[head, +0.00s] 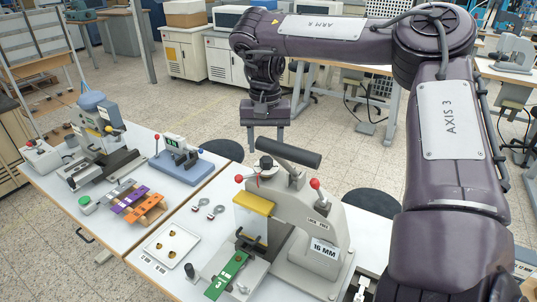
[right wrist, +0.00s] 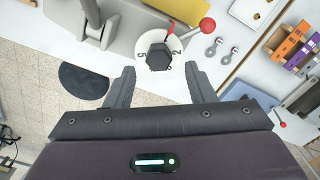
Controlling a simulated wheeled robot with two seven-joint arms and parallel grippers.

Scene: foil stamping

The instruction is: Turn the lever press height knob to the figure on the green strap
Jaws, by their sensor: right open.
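The grey lever press (head: 315,225) stands on the front table, with a "16 MM" label on its side. Its black height knob (right wrist: 158,55) sits on a white dial (right wrist: 146,40) showing a 5 at left and a 2 at right, with a red pointer at the top right. The knob also shows on top of the press in the head view (head: 266,162). The green strap (head: 226,274) lies at the press's base, its figure seemingly a 3. My right gripper (right wrist: 158,72) is open above the knob, fingers apart and empty; it also shows in the head view (head: 265,148).
The press's black lever handle (head: 290,152) and red balls (head: 315,184) are close to my right gripper. A white tray (head: 155,249) with small brass parts lies left. Orange and purple straps (head: 135,205) and other machines stand on the left table.

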